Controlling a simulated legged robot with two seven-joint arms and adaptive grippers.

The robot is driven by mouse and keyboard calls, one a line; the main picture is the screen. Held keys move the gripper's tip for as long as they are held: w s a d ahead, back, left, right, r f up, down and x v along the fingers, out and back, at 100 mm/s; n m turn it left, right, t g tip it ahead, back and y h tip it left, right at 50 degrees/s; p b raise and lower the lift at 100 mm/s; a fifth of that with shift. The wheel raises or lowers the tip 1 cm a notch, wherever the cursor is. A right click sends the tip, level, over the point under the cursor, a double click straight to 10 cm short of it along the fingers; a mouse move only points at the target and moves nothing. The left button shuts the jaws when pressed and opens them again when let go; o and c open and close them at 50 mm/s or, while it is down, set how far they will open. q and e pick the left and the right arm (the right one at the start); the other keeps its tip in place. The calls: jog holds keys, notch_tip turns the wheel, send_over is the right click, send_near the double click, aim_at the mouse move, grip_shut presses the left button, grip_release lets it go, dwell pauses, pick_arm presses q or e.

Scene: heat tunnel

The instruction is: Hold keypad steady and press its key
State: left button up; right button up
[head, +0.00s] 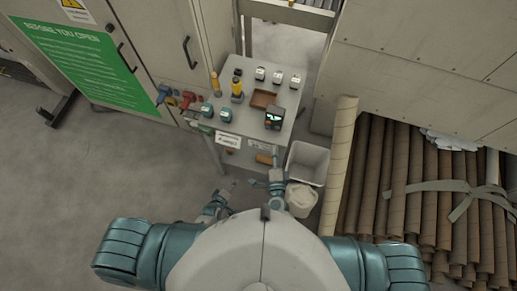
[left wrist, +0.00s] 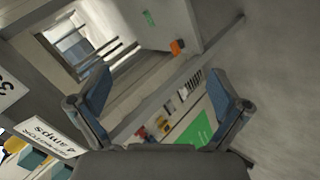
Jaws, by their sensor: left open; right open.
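A small dark device with a lit greenish screen, which looks like the keypad (head: 274,118), stands near the right edge of the grey table in the head view. Its key is too small to make out. My right gripper (head: 272,176) is below the table's front edge, apart from the keypad, open with nothing seen in it. My left gripper (head: 216,204) is low and further left, partly hidden by my body. In the left wrist view its two blue fingers (left wrist: 160,78) are spread wide with nothing between them. The keypad cannot be made out there.
The table (head: 244,122) also holds a brown tray (head: 263,99), a yellow-and-black item (head: 237,89), several small boxes at the back and tools at the left. A white bin (head: 308,163) stands right of the table. Cardboard tubes (head: 410,190) fill the right. Floor at left is clear.

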pick_arm(q)
jog(key=w+d+r+n+t, duration=0.25)
jog(key=w+r+n, duration=0.3)
jog(key=r, duration=0.45)
jog(key=w+d+r+n+t, duration=0.2)
jog(key=w+r+n+t, duration=0.3)
jog(key=r, duration=0.5)
jog(key=n+h, duration=0.1)
jog(key=n, duration=1.2)
send_near(275, 115)
jog(key=shift+t, duration=0.35)
jog(key=x, duration=0.7)
jog(key=f+x, duration=0.1)
jog(key=x, duration=0.3)
jog(key=shift+w+a, duration=0.3)
jog(key=shift+w+d, duration=0.1)
jog(key=shift+w, duration=0.1)
jog(key=shift+d, duration=0.4)
pick_arm(e)
jog(key=shift+d, duration=0.8)
